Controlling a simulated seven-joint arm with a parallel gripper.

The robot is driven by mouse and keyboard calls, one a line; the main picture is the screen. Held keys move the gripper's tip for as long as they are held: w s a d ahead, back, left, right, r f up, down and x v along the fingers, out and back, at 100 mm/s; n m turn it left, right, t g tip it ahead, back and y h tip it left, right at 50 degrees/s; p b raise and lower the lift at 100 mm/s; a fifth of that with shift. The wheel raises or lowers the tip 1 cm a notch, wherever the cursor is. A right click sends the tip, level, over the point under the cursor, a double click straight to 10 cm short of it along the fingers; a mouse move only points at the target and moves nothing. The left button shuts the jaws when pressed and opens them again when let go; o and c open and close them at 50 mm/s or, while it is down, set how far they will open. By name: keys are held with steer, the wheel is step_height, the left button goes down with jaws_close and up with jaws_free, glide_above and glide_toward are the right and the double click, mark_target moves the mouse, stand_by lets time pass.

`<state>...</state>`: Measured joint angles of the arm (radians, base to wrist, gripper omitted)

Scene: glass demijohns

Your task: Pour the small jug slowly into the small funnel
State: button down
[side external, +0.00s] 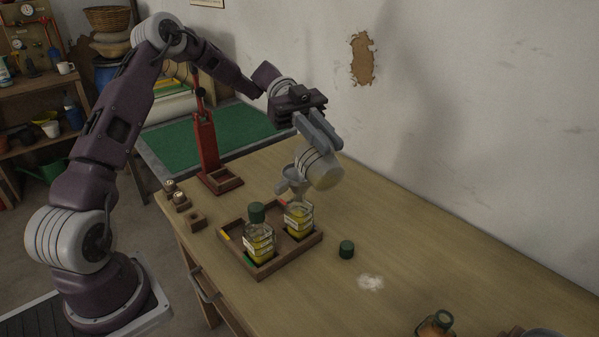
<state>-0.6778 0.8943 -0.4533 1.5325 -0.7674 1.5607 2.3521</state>
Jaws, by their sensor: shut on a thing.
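My gripper (322,138) is shut on the small jug (322,171), a pale jug with dark bands. It holds the jug tilted above the tray, just to the right of and over the small grey funnel (292,185). The funnel sits in the mouth of an uncapped glass demijohn (299,217) with yellow liquid low inside. I cannot make out a stream between jug and funnel, nor the jug's contents. A second demijohn (258,240), with a dark green cap and yellow liquid, stands to the left. Both stand in a wooden tray (286,262).
A loose green cap (346,249) and a white patch (370,283) lie right of the tray. A brown bottle (435,324) is at the front edge of view. A red stand (205,143) and small wooden blocks (196,220) are left. The right tabletop is mostly clear.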

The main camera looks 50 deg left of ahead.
steer(key=shift+w+a+r+h, duration=0.15)
steer(key=shift+a+r+h, duration=0.1)
steer(key=shift+a+h, duration=0.3)
steer(key=shift+w+a+r+h, duration=0.1)
steer(key=shift+a+r+h, duration=0.15)
steer(key=shift+a+h, duration=0.3)
stand_by(0.3)
